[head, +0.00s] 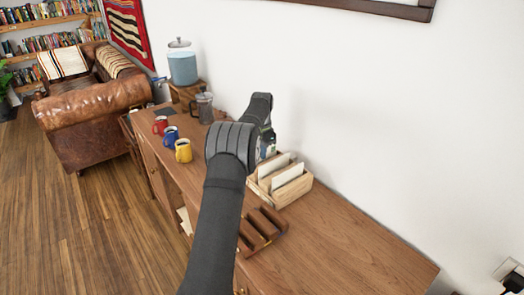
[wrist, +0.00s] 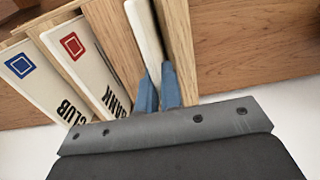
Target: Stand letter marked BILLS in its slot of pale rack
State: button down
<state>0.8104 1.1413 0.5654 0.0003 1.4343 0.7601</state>
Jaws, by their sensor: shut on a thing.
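The pale rack (head: 294,190) stands on the wooden sideboard, with white letters in it. In the wrist view its pale dividers (wrist: 181,50) show, with the CLUB letter (wrist: 35,68) and the BANK letter (wrist: 88,58) in neighbouring slots at the left. My gripper (wrist: 159,88) has its blue fingers shut on a white letter (wrist: 144,32), seen nearly edge-on. That letter is between two dividers, right of the BANK letter. Its marking is hidden, and I cannot tell whether it touches the slot floor. In the head view my arm hides most of the gripper.
A dark brown rack (head: 262,230) lies in front of the pale rack. Red (head: 160,125), blue (head: 170,134) and yellow (head: 183,151) mugs stand left of my arm, with a French press (head: 204,108) behind. The wall is close behind. The sideboard's right end (head: 350,250) is clear.

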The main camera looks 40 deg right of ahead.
jog(key=c, duration=1.5)
grip_release()
jog(key=shift+r, duration=4.5)
jog(key=shift+f, duration=0.15)
notch_tip(320, 180, down, 8)
jog(key=shift+f, duration=0.1)
